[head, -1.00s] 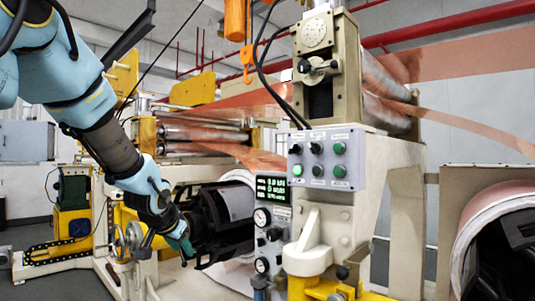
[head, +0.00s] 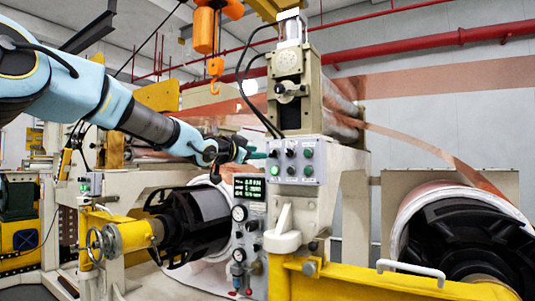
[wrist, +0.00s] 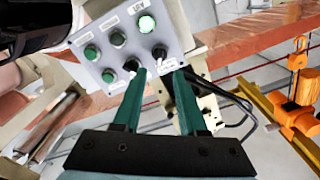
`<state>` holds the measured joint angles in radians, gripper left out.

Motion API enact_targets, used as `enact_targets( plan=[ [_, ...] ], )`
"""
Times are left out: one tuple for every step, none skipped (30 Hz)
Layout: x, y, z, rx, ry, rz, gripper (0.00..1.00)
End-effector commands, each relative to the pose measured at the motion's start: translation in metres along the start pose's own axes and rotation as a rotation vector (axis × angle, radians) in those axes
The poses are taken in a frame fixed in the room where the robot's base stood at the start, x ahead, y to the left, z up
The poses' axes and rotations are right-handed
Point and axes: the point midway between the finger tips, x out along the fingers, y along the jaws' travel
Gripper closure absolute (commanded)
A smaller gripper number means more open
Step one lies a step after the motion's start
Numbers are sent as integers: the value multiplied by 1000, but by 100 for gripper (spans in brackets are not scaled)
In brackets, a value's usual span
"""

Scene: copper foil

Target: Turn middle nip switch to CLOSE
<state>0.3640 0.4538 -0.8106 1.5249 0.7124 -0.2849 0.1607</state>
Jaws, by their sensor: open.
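A grey control panel (head: 299,181) carries two rows of three controls. In the upper row, a black left switch (head: 274,153) and a black middle switch (head: 290,152) sit beside a green button. In the wrist view the panel appears inverted, with the middle switch (wrist: 131,64) and the other black switch (wrist: 160,53) near my fingertips. My gripper (head: 260,155) is open at the panel's upper left. In the wrist view its green fingers (wrist: 160,72) straddle the line to the upper-left switch; the middle switch lies outside the left finger. Contact and label wording are unclear.
A gauge panel (head: 249,235) with a lit display stands below left. A roller housing (head: 290,75) with cables rises above the control panel. An orange hoist (head: 206,32) hangs at upper left. Copper foil (head: 435,85) runs to the right.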

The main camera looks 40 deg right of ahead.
Motion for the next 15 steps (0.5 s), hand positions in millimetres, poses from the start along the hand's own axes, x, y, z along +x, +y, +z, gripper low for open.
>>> enact_targets(
  plan=[
    [11, 0, -3, -4, 2, 3, 59],
    [16, 0, -2, -4, 1, 3, 59],
    [24, 1, -2, -4, 1, 3, 59],
    [29, 1, -2, -4, 1, 3, 59],
    [35, 0, -3, -4, 1, 3, 59],
    [43, 0, -3, -3, 1, 3, 59],
    [48, 0, -3, -3, 0, 2, 59],
    [52, 0, -2, -3, -1, 3, 59],
    [58, -1, -2, -2, -1, 2, 59],
    [62, -1, -2, -3, -2, 1, 59],
    [65, -1, -2, -2, -1, 1, 59],
    [69, -1, -2, -2, 0, 1, 59],
    [71, -1, -1, -2, -1, 1, 59],
    [74, -1, -1, -2, -1, 1, 59],
    [76, 0, -1, -2, -1, 1, 59]
  ],
)
